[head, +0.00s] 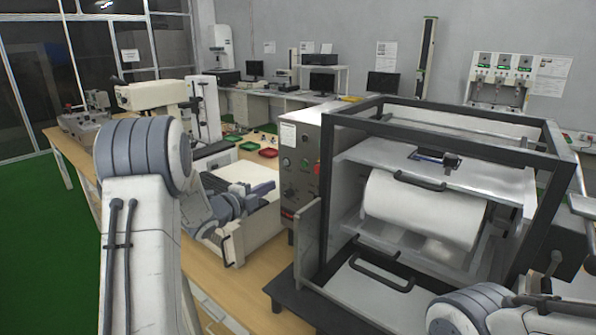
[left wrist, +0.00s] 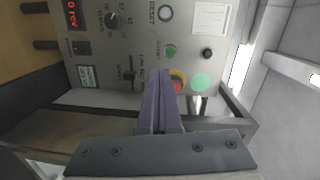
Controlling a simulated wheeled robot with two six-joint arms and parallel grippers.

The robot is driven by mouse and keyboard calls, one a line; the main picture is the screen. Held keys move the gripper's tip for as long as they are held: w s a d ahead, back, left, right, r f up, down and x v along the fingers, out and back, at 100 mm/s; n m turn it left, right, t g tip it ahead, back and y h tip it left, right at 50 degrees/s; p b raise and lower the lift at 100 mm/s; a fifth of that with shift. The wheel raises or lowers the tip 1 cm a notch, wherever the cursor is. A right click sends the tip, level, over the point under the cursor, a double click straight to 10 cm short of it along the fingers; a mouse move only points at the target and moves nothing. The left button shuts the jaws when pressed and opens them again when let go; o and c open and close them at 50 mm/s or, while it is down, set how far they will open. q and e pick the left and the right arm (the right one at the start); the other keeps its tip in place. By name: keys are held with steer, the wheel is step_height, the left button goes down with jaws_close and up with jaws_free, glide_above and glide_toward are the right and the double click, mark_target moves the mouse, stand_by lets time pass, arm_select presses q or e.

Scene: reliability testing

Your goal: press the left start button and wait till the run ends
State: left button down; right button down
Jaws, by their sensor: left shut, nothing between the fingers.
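The grey control panel (head: 297,185) stands on the left side of the drum machine. In the left wrist view the panel (left wrist: 140,35) appears turned, with a small green button (left wrist: 170,50), a black button (left wrist: 207,53) and a larger pale green round (left wrist: 200,82). A red button with a yellow ring (left wrist: 179,77) is partly hidden behind my fingers. My left gripper (head: 270,187) is shut and empty in front of the panel; its fingers also show in the left wrist view (left wrist: 160,75). Contact with a button cannot be told. My right gripper is not visible.
The dark-framed machine (head: 440,112) holds a white roller (head: 425,208) and fills the right of the bench. Monitors stand on a back bench.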

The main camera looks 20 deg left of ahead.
arm_select(q)
steer(key=shift+s+a+r+m+t+h, duration=0.1)
steer(key=shift+a+r+m+t+h, duration=0.1)
steer(key=shift+m+h, duration=0.3)
steer(key=shift+s+a+r+m+t+h, duration=0.1)
steer(key=shift+r+m+h, duration=0.1)
steer(key=shift+m+h, duration=0.3)
steer(key=p, duration=0.6)
glide_toward(304, 165)
steer(key=x, duration=0.5)
steer(key=shift+w+d+r, duration=0.1)
steer(key=shift+w+r, duration=0.05)
steer(key=shift+w+d, duration=0.2)
steer(key=shift+w, duration=0.5)
